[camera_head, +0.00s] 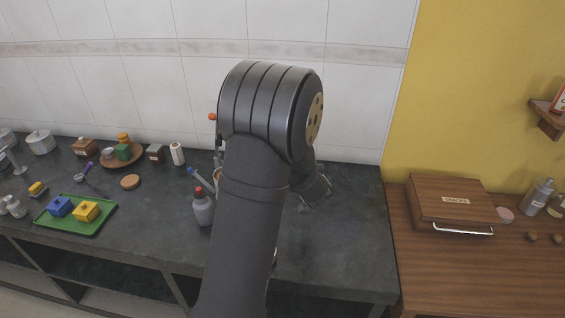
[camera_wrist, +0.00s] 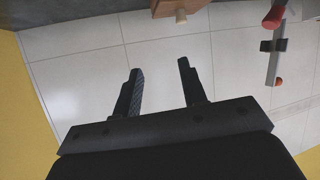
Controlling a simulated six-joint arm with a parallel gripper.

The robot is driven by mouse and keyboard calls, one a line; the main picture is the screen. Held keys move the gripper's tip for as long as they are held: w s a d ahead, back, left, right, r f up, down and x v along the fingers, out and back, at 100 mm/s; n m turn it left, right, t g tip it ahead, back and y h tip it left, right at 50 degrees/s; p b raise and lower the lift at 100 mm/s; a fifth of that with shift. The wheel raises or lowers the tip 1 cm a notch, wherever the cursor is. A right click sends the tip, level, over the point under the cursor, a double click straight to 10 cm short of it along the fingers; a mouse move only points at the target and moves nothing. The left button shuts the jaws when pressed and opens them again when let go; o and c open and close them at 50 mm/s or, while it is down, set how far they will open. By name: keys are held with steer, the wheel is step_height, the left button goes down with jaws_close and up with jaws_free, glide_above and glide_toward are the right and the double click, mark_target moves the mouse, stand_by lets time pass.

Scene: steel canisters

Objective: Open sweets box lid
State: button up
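The likely sweets box is a brown wooden box (camera_head: 464,203) on the wooden table at the right of the head view. Its lid is down and bears a pale label, too small to read surely. A silver handle (camera_head: 463,229) runs along its front edge. My gripper shows in the wrist view (camera_wrist: 159,67) with its two dark fingers apart and nothing between them; tiled wall shows behind them. In the head view my arm hides most of the gripper, which is over the dark counter, left of and apart from the box.
The dark counter (camera_head: 345,240) holds a grey bottle with a red cap (camera_head: 203,208), a green tray (camera_head: 75,228) with blue and yellow blocks, and several small containers. Bottles (camera_head: 538,196) and a pink round item (camera_head: 505,214) stand right of the box. A wooden shelf (camera_head: 546,119) juts out above.

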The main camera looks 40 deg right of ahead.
steer(key=shift+t+y, duration=0.5)
steer(key=shift+t, duration=0.2)
steer(key=a+x, duration=0.1)
steer(key=x, duration=0.4)
steer(key=a+f+x, duration=0.1)
steer(key=x, duration=0.5)
steer(key=f+x, duration=0.1)
steer(key=x, duration=0.4)
steer(key=shift+w+a, duration=0.35)
steer(key=shift+w, duration=0.05)
steer(key=shift+n, duration=0.3)
steer(key=shift+c, duration=0.4)
jaws_close()
